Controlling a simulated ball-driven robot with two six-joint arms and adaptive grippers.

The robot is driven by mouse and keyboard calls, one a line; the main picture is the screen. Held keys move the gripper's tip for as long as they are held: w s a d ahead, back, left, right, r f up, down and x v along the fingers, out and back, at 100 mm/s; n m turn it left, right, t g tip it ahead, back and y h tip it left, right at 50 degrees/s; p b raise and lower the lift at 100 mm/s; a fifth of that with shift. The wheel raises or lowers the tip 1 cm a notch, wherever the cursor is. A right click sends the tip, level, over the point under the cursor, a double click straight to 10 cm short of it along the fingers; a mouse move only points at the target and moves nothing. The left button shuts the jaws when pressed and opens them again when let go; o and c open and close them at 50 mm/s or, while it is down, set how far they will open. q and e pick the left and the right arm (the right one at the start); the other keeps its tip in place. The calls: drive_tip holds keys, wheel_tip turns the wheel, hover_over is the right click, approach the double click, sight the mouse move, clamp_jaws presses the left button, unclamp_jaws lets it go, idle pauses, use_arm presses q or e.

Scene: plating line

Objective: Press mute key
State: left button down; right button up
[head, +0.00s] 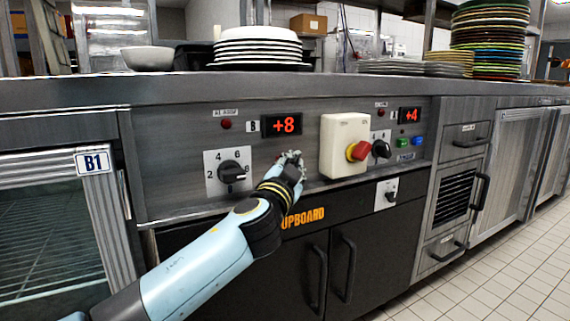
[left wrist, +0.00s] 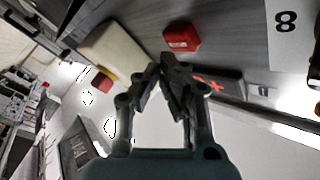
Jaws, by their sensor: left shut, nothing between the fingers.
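A red key (left wrist: 181,39) with small pale lettering, too small to read for sure, is on the grey control panel (head: 180,130) in the left wrist view. It looks like the mute key. In the head view only a sliver of red (head: 278,157) shows beside my left gripper (head: 293,156), which hides most of it. My left gripper (left wrist: 161,66) is shut and empty, its fingertips close to the red key. I cannot tell whether they touch it. My right gripper is in neither view.
A cream box with a red and yellow stop button (head: 358,151) juts out just right of my left gripper. A black dial (head: 232,172) is to its left, and a display reading +8 (head: 282,125) is above. White plates (head: 258,48) are stacked on the counter.

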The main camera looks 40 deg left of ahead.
use_arm(q)
drive_tip(key=shift+s+d, duration=0.35)
drive_tip(key=shift+d, duration=0.45)
drive_tip(key=shift+s+d, duration=0.3)
drive_tip(key=shift+d, duration=0.5)
drive_tip(key=shift+s+d, duration=0.35)
drive_tip(key=shift+d, duration=0.45)
